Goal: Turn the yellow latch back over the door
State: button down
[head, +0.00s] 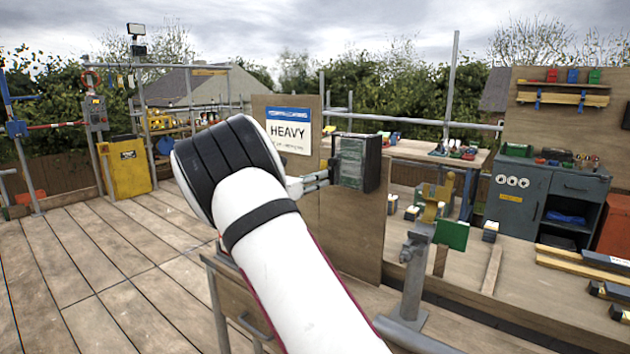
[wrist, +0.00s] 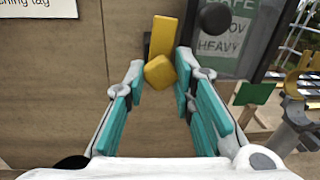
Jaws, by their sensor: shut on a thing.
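The yellow latch (wrist: 162,38) shows in the wrist view as an upright bar with a blocky knob at its lower end. It lies on the wooden board, just left of the framed door (wrist: 235,62). The door has a see-through pane with lettering behind it and a dark round knob (wrist: 214,18). My gripper (wrist: 160,82) has its teal-padded fingers on both sides of the latch's knob, shut on it. In the head view my gripper (head: 322,178) reaches the dark box (head: 354,160) on the board; the latch is not clearly visible there.
The wooden board (head: 345,235) carries a HEAVY sign (head: 289,130). Right of it stand a grey post with a green plate (head: 452,234) and a yellow piece (head: 434,203). A grey cabinet (head: 540,200) stands further right.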

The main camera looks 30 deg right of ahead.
jog(key=m+y+b, duration=0.1)
jog(key=m+b, duration=0.4)
jog(key=m, duration=0.2)
jog(key=m+t+b, duration=0.1)
jog(key=m+b, duration=0.4)
jog(key=m, duration=0.3)
jog(key=shift+f+m+y, duration=0.1)
jog(key=shift+m+y, duration=0.2)
jog(key=shift+y, duration=0.1)
jog(key=shift+b, duration=0.45)
jog(key=c, duration=1.3)
grip_release()
jog(key=shift+c, duration=0.2)
jog(key=shift+r, duration=0.2)
jog(key=v, duration=1.2)
jog(key=shift+s+f, duration=0.15)
jog(key=shift+f, duration=0.05)
